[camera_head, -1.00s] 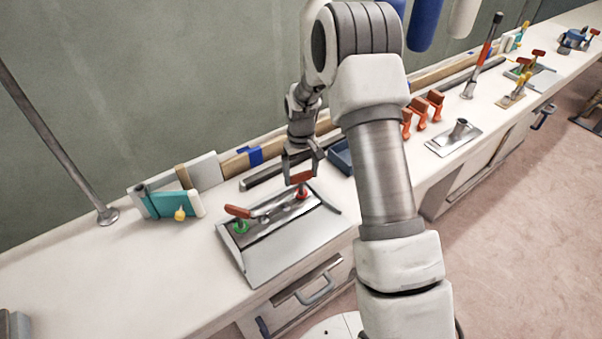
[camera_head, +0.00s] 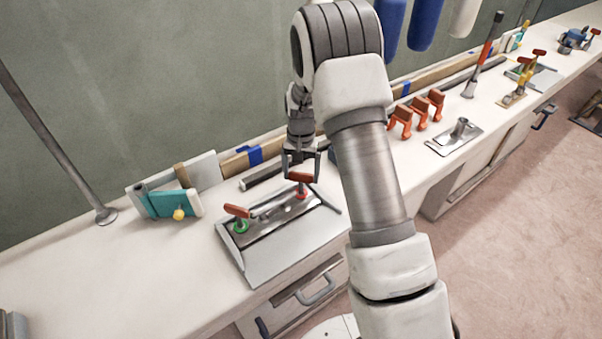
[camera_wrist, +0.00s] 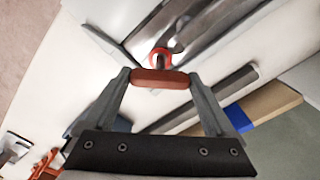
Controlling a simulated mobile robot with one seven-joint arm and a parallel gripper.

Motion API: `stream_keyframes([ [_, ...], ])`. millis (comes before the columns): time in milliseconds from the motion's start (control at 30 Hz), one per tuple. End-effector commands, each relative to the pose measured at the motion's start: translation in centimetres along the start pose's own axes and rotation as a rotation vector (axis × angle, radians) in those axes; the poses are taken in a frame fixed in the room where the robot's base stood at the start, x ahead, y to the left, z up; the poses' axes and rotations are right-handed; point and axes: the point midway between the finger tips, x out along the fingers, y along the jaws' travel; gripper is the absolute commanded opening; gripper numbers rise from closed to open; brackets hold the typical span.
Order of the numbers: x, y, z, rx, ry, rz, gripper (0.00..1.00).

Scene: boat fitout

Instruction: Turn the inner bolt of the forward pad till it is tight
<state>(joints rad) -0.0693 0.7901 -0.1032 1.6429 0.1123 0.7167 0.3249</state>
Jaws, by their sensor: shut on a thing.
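A grey metal pad plate (camera_head: 285,240) lies on the white bench, with two T-handled bolts on its dark strip. One bolt (camera_head: 299,178) has an orange-red handle and a red collar; it also shows in the wrist view (camera_wrist: 160,79). The other bolt (camera_head: 237,211) has an orange handle and a green collar. My gripper (camera_head: 300,172) points down and is shut on the handle of the red-collared bolt. In the wrist view, my fingertips (camera_wrist: 160,76) sit at the two ends of that handle. The bolt's threads are mostly hidden.
A teal block with a yellow knob (camera_head: 175,204) stands to the left, near a slanted metal pole (camera_head: 55,150). Orange clamps (camera_head: 421,112) and another plate with a socket (camera_head: 455,139) lie to the right.

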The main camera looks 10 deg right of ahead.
Motion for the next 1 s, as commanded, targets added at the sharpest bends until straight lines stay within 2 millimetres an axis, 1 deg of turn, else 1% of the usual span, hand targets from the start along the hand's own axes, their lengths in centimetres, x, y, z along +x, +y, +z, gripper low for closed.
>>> stream_keyframes([
  [33,-0.4,-0.11,-0.16,0.023,0.005,-0.002,0.34],
  [300,-0.48,-0.11,-0.23,0.118,0.007,-0.003,0.34],
  [800,-0.56,-0.12,-0.33,0.138,0.009,-0.004,0.34],
  [833,-0.56,-0.12,-0.33,0.137,0.01,-0.004,0.92],
  [867,-0.55,-0.12,-0.33,0.137,0.009,-0.004,0.97],
  [900,-0.52,-0.11,-0.31,0.137,0.009,-0.004,1.0],
  [1000,-0.41,-0.08,-0.24,0.137,0.007,-0.003,1.0],
])
